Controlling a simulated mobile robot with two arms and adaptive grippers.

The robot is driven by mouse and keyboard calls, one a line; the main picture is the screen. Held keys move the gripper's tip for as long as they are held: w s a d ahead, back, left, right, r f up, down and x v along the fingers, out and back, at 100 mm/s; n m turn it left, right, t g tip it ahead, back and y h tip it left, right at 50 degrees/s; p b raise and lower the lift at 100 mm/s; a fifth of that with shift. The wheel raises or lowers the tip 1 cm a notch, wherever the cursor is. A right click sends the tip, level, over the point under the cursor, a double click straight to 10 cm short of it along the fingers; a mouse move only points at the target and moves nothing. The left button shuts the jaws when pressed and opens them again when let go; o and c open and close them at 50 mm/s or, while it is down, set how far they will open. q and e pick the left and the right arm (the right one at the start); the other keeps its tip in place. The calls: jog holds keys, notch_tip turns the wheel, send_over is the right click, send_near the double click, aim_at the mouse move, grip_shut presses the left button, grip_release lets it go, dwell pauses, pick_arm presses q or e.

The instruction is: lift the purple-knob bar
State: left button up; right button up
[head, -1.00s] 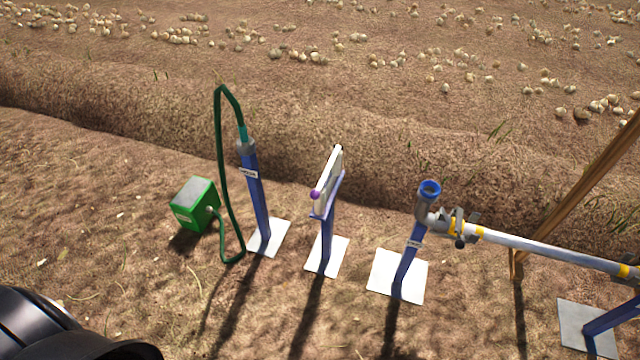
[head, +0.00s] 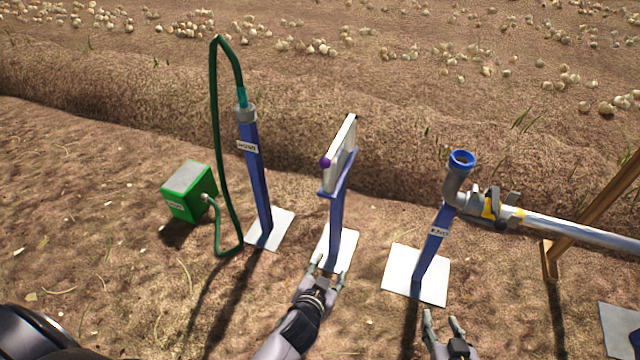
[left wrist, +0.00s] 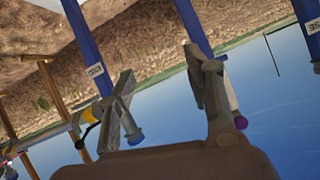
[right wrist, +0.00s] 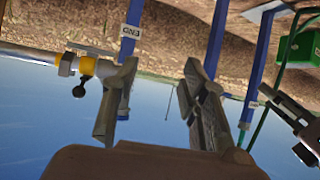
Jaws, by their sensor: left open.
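The purple-knob bar (head: 344,152) is a white bar tilted in the holder on top of a blue post (head: 337,215). The knob also shows in the left wrist view (left wrist: 240,122), beside one finger. My left gripper (head: 328,268) is open and empty, in front of the post's lower part in the head view and apart from the bar. My right gripper (head: 443,320) has its fingers spread and empty at the bottom of the head view, below the elbow-pipe post.
Left stands a post with a green hose (head: 214,120) running to a green box (head: 188,191). Right stands a post with a grey elbow pipe (head: 455,185), blue-rimmed, joined to a long metal pipe (head: 580,232). A wooden frame (head: 600,205) is at far right. Bare soil lies between.

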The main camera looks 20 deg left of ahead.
pick_arm(q)
jog(key=w+a+r+n+t+y+b, duration=0.1)
jog(key=w+a+r+t+b, duration=0.15)
jog(key=w+r+b, duration=0.4)
jog(key=n+t+y, duration=0.2)
jog(key=t, duration=0.1)
send_near(324, 167)
jog(key=w, duration=0.3)
jog(key=w+a+b, duration=0.1)
jog(key=w, duration=0.3)
jog(key=w+a+b, duration=0.1)
jog(key=w, duration=0.2)
jog(key=shift+w, duration=0.35)
jog(key=shift+w+b, duration=0.3)
jog(key=shift+w, duration=0.25)
pick_arm(e)
jog(key=a+r+t+y, duration=0.3)
jog(key=r+t, duration=0.6)
jog(key=r, duration=1.5)
jog(key=shift+w+r+t, duration=0.3)
jog(key=shift+r+t, duration=0.05)
jog(key=shift+t, duration=0.05)
pick_arm(q)
jog(key=shift+c, duration=0.3)
grip_shut()
jog(key=shift+a, duration=0.1)
